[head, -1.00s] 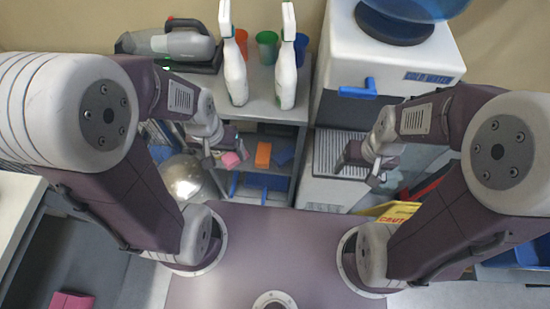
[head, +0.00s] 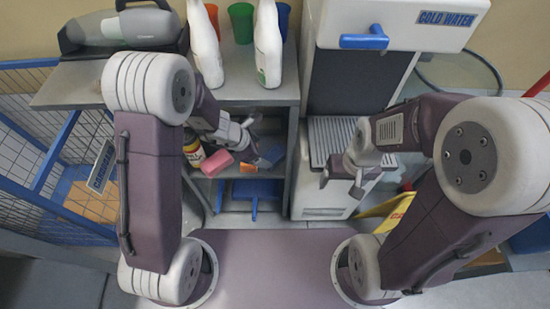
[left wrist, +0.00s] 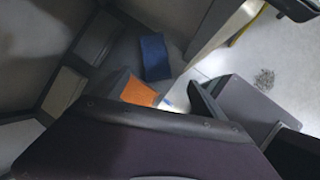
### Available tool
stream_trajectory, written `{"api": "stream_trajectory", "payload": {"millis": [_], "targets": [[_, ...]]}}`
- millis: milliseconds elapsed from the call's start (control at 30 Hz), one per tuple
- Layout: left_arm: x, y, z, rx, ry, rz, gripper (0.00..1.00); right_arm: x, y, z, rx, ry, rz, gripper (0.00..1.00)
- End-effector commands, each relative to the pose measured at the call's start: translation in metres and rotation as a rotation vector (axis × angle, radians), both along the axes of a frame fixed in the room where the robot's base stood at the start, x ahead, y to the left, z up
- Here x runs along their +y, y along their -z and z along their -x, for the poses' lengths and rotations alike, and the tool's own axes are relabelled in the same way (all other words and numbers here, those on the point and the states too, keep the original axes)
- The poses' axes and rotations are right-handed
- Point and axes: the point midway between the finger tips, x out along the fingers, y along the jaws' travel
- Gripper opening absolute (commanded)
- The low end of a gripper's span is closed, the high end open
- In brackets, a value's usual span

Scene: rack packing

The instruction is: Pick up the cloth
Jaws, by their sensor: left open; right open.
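A flat dark blue piece, which looks like the cloth (head: 272,153), lies on the upper inner shelf of the grey rack, at the right end. It also shows in the left wrist view (left wrist: 155,57), beyond an orange block (left wrist: 140,91). My left gripper (head: 252,136) is open and empty in front of that shelf, just left of the cloth, and partly covers the orange block (head: 248,167). I see no contact with the cloth. My right gripper (head: 343,177) is open and empty in front of the water dispenser.
A pink block (head: 216,164) and a can (head: 193,150) are on the same shelf. The water dispenser (head: 326,195) borders the rack at right. A blue-framed wire cage (head: 60,150) is at left.

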Motion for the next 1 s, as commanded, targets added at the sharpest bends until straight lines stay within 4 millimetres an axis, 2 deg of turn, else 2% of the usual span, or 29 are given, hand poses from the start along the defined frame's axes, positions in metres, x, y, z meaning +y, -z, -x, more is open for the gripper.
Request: {"api": "stream_trajectory", "payload": {"millis": [100, 233, 367, 600, 767, 900, 1000], "targets": [[-0.008, 0.018, -0.016, 0.071, -0.252, 0.084, 0.82, 0.000, 0.000, 0.000, 0.000, 0.000, 0.000, 0.78], [-0.010, 0.025, -0.023, 0.099, -0.370, 0.124, 0.82, 0.000, 0.000, 0.000, 0.000, 0.000, 0.000, 0.78], [-0.010, 0.026, -0.024, 0.101, -0.381, 0.127, 0.82, 0.000, 0.001, 0.000, 0.000, 0.000, 0.000, 0.78], [-0.022, 0.057, -0.034, 0.101, -0.375, 0.126, 0.82, 0.000, 0.015, 0.000, 0.000, 0.000, 0.000, 0.78], [-0.025, 0.063, -0.037, 0.099, -0.377, 0.126, 0.82, 0.000, 0.017, 0.000, 0.000, 0.000, 0.000, 0.78], [-0.037, 0.089, -0.041, 0.100, -0.373, 0.126, 0.82, 0.000, 0.031, 0.000, 0.000, 0.000, 0.000, 0.78], [-0.043, 0.100, -0.047, 0.099, -0.376, 0.126, 0.82, 0.000, 0.033, 0.000, 0.001, 0.000, 0.000, 0.78]]}}
